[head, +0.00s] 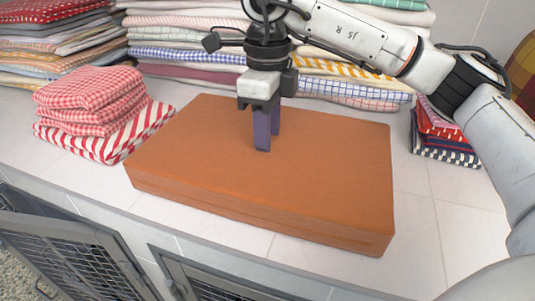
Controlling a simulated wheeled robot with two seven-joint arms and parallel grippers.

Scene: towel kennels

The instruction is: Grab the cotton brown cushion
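The brown cushion (330,170) is a thick, flat orange-brown rectangular slab. It lies flat on the tiled ledge in the middle of the head view. My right gripper (268,142) comes in from the right and points down over the cushion's upper middle. Its two dark purple fingers stand apart, one nearer and one farther, with nothing visible between them. The fingertips are at or just above the cushion's top; I cannot tell if they touch it. My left gripper is not in view.
A red-checked and striped towel stack (92,108) stands close to the cushion's left. Folded towels (190,55) line the wall behind. A smaller towel pile (440,135) lies right. Wire-mesh kennel doors (75,262) are below the ledge's front edge. Bare tile (440,215) shows right of the cushion.

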